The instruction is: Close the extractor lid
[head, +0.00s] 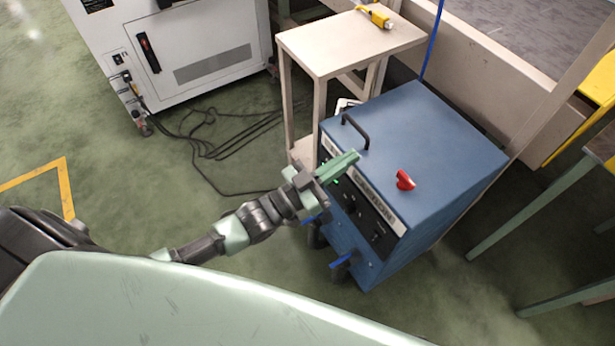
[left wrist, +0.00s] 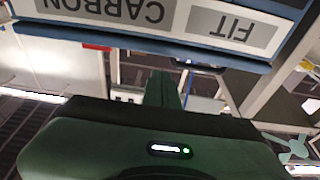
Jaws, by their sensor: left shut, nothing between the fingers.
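The extractor is a blue box (head: 360,255) with a dark front panel and a light label strip. Its blue lid (head: 440,130) forms the top, with a black handle (head: 358,130) and a red knob (head: 404,180). I cannot tell how far the lid stands open. My left gripper (head: 352,159) is shut and empty, close to the front of the extractor near the label strip; contact is unclear. In the left wrist view its shut fingers (left wrist: 163,88) point toward the blue edge under the upside-down label (left wrist: 100,10). My right gripper is not in view.
A beige side table (head: 340,45) with a yellow tool (head: 375,17) stands behind the extractor. A white cabinet (head: 190,50) is at the upper left. Dark cables (head: 215,150) lie on the green floor. A green-legged table (head: 530,205) is at the right.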

